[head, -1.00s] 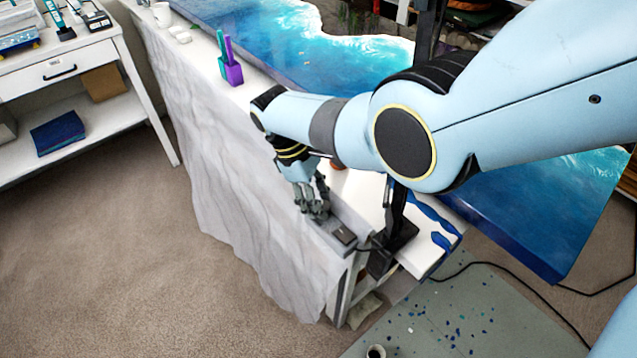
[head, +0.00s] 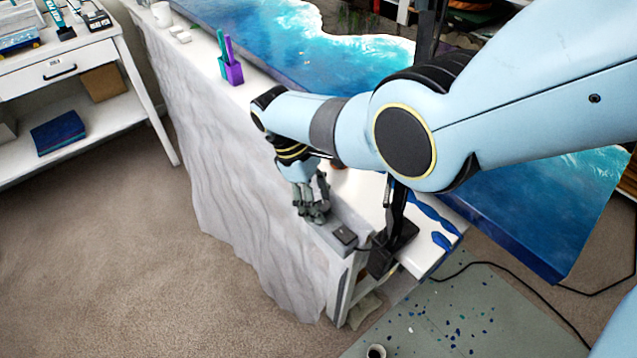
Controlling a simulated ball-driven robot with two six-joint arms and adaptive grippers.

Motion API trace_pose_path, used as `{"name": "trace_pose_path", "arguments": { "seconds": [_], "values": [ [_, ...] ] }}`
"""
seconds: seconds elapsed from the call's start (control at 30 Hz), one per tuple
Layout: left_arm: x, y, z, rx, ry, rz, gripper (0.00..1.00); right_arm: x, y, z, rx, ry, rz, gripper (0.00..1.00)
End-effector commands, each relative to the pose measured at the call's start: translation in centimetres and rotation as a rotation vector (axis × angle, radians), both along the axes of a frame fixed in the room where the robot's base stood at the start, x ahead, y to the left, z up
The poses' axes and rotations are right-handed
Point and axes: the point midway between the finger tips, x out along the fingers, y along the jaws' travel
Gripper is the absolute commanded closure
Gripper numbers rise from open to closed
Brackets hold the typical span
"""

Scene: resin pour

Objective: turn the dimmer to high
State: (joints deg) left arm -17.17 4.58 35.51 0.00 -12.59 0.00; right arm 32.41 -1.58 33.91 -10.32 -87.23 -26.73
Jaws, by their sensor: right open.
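A small dark block with a grey top (head: 344,235), which looks like the dimmer, sits on the narrow grey end of the white-draped bench. A black cable runs from it to the right. Its setting is too small to read. My right gripper (head: 314,209) points down just left of and behind this block, over the grey strip. It is open, with its fingers close to the surface; I cannot tell whether they touch anything. My left gripper is not in view.
A black stand (head: 396,240) rises just right of the block. A blue resin tabletop (head: 530,215) lies behind and right of my arm. Carpeted floor is clear at left.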

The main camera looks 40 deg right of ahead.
Motion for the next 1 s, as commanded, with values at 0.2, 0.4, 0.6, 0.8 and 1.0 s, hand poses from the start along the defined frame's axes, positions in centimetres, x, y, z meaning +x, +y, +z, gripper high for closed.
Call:
{"name": "trace_pose_path", "arguments": {
  "seconds": [0.2, 0.4, 0.6, 0.8, 1.0],
  "values": [
    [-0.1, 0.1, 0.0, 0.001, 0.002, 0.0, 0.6, 0.7, 0.1, 1.3, -0.004, -0.005, 0.0, 0.45],
    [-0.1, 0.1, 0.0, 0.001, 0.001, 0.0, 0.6, 1.7, 0.8, 4.3, -0.001, -0.003, 0.001, 0.45],
    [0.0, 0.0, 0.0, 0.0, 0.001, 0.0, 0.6, 2.6, 1.3, 6.7, -0.001, -0.002, 0.001, 0.45],
    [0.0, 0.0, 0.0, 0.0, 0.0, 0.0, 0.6, 2.8, 1.4, 7.4, -0.001, 0.0, 0.0, 0.45],
    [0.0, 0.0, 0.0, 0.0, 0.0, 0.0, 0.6, 2.8, 1.4, 7.4, -0.001, 0.0, 0.0, 0.45]
  ]
}}
